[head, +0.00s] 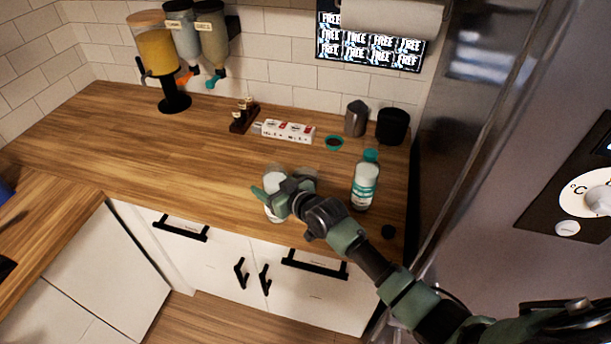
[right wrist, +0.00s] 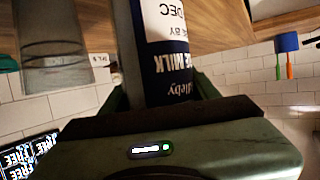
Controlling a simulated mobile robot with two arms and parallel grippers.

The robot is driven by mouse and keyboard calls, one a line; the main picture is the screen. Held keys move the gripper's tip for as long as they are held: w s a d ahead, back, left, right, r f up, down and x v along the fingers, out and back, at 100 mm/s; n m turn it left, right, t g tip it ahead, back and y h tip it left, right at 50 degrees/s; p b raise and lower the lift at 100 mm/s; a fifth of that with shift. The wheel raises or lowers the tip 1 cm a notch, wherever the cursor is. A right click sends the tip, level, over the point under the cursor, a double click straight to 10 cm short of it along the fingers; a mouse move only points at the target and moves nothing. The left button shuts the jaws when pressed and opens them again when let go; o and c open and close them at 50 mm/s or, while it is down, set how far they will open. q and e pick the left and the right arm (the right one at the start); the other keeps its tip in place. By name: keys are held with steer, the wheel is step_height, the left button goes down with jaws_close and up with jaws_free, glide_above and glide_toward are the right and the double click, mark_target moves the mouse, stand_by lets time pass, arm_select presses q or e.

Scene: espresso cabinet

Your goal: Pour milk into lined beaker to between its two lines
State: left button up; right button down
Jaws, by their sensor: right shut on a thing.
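My right gripper (head: 285,190) is over the counter in the head view, shut on the milk bottle (right wrist: 165,60). In the right wrist view, which is upside down, the bottle has a dark blue label reading "MILK" and looks close to upright. In the head view the gripper mostly hides it; a white part (head: 275,211) shows below. The lined beaker (right wrist: 52,50) is clear, with dark lines around it, beside the bottle and apart from it. In the head view only its rim (head: 305,171) seems to show behind the gripper. I cannot tell its fill. My left gripper is not in view.
A teal-capped bottle (head: 365,185) stands right of the gripper, with a small black cap (head: 389,231) near the counter edge.

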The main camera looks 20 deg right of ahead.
mark_target(274, 175)
steer(key=r+m+y+b, duration=0.1)
steer(key=d+m+y+b, duration=0.1)
steer(key=m, duration=0.1)
steer(key=r+m+g+y+b, duration=0.1)
steer(key=m+b, duration=0.1)
steer(key=shift+w+d+r, duration=0.25)
steer(key=shift+w+r, duration=0.05)
steer(key=shift+r, duration=0.05)
stand_by(0.6)
steer(key=shift+a+f+m+y+b, duration=0.15)
steer(key=shift+f+m+y+b, duration=0.2)
steer(key=shift+m+b, duration=0.3)
stand_by(0.6)
steer(key=shift+s+a+f+m+y+b, duration=0.2)
steer(key=shift+a+f+m+y+b, duration=0.15)
steer(key=shift+m+b, duration=0.25)
stand_by(0.8)
steer(key=shift+s+a+f+m+y+b, duration=0.15)
steer(key=shift+m+y, duration=0.2)
steer(key=shift+m, duration=0.35)
steer(key=shift+a+f+m+y+b, duration=0.15)
steer(key=shift+m+y, duration=0.2)
steer(key=shift+m, duration=0.3)
stand_by(1.3)
steer(key=shift+d+r+m, duration=0.25)
steer(key=shift+r+m, duration=0.15)
steer(key=shift+r, duration=0.05)
stand_by(0.8)
